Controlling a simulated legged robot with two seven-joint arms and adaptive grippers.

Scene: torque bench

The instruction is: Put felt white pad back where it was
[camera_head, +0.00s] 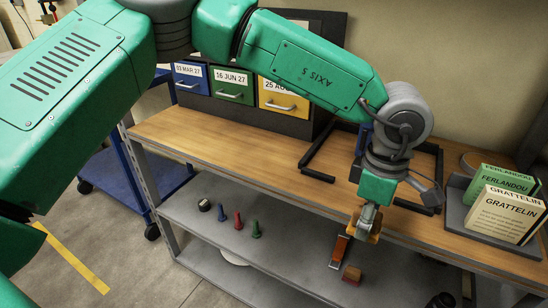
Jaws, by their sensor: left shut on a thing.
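My left gripper (366,222) hangs at the end of the green arm, in front of the bench's front edge and above the lower shelf. It is shut on a small tan-brown piece, which is mostly hidden by the fingers, so I cannot tell exactly what it is. A white round, flat thing (235,259) shows partly at the lower shelf, left of the gripper. It may be the felt white pad, but I cannot tell for sure. My right gripper is not in view.
The wooden bench top (230,150) carries labelled drawers (232,86), black frame pieces (318,175) and boxes in a holder (505,212). The lower shelf (190,215) holds several small coloured pieces, an orange-handled tool (341,250) and a brown block (351,276).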

